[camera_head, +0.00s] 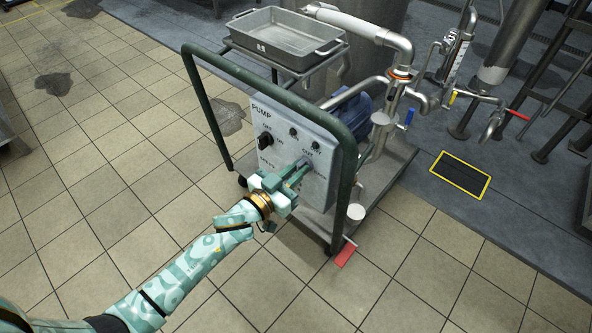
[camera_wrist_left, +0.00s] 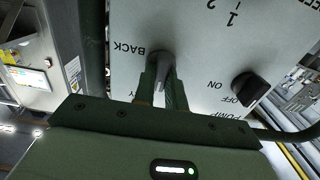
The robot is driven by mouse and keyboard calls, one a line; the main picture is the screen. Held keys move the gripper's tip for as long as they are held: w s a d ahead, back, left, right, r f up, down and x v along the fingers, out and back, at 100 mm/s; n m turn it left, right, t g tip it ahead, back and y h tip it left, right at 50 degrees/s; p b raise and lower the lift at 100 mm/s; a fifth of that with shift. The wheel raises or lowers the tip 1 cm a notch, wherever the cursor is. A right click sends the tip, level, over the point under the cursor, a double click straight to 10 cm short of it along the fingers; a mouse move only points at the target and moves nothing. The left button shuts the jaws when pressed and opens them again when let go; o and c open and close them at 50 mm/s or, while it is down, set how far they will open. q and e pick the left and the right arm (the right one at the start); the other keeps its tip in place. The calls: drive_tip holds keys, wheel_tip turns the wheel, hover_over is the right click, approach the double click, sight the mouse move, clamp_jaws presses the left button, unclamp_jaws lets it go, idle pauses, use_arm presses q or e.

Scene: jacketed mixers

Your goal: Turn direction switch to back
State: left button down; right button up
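The grey pump control panel (camera_head: 262,110) faces me on the cart. My left gripper (camera_head: 303,168) is at the panel's lower right, its fingers pointing at the face. In the left wrist view the direction switch (camera_wrist_left: 158,62), a dark round knob with a grey lever, sits between the fingertips (camera_wrist_left: 161,80). The fingers lie closely along both sides of the lever and look shut on it. The printed BACK label (camera_wrist_left: 128,48) is beside the knob, upside down in this view. The fingers partly hide the switch and the lettering near it. My right gripper is not in view.
A black ON/OFF knob (camera_head: 265,140) is on the same panel, left of my gripper. The cart's dark green tube frame (camera_head: 350,165) curves close around the panel. A metal tray (camera_head: 287,38) and pipes (camera_head: 365,28) are above and behind. Tiled floor in front is clear.

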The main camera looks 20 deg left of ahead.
use_arm(q)
drive_tip(key=shift+m, duration=0.4)
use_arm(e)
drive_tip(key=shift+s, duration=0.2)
use_arm(q)
drive_tip(key=shift+s+d+f+m+b, duration=0.1)
drive_tip(key=shift+f+m, duration=0.05)
drive_tip(key=shift+m, duration=3.4)
drive_tip(key=shift+d+f+m+b, duration=0.1)
drive_tip(key=shift+f+m+b, duration=0.05)
drive_tip(key=shift+m, duration=3.35)
drive_tip(key=shift+s+f+m+b, duration=0.1)
drive_tip(key=shift+f+m, duration=0.05)
drive_tip(key=shift+m, duration=3.4)
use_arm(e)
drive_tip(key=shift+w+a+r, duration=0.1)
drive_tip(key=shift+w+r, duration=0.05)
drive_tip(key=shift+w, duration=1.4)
use_arm(q)
drive_tip(key=c, duration=1.4)
unclamp_jaws()
drive_tip(key=shift+w, duration=0.1)
drive_tip(key=shift+c, duration=0.2)
drive_tip(key=shift+r, duration=0.1)
